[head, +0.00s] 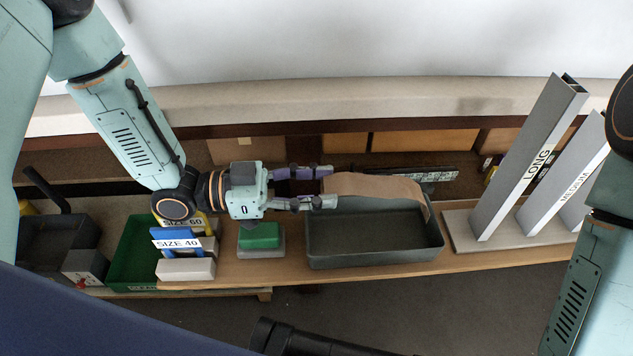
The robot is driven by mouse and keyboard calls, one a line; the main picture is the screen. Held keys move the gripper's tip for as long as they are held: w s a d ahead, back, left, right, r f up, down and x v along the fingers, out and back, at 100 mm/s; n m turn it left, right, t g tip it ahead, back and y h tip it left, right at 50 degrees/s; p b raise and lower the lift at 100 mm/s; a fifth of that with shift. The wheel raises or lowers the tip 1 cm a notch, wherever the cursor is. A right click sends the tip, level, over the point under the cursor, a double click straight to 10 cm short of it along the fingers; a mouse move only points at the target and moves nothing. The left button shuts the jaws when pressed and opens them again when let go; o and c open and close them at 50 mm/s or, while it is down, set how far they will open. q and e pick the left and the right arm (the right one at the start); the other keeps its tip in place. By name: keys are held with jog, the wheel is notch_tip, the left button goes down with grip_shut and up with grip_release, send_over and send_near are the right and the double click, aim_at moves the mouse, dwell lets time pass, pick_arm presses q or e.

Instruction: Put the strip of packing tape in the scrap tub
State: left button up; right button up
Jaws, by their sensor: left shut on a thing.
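The strip of packing tape (375,186) is a brown, curved band. My left gripper (328,187) reaches in from the left and is shut on its left end. The strip extends to the right over the back of a dark grey rectangular tub (375,250), which looks like the scrap tub. Its right end bends down near the tub's back right corner; whether it touches the rim I cannot tell. The tub's visible inside looks empty. My right arm shows at the right edge, but its gripper is out of view.
A green block (260,236) on a grey base stands left of the tub. Farther left are blocks labelled SIZE 40 (178,244) and SIZE 60, and a green bin (133,255). Tall grey profiles marked LONG (528,165) and MEDIUM (568,185) lean at the right.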

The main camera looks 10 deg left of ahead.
pick_arm(q)
jog(key=o, duration=0.8)
notch_tip(320, 180, up, 10)
jog(key=shift+r, duration=0.1)
dwell(0.4)
dwell(0.9)
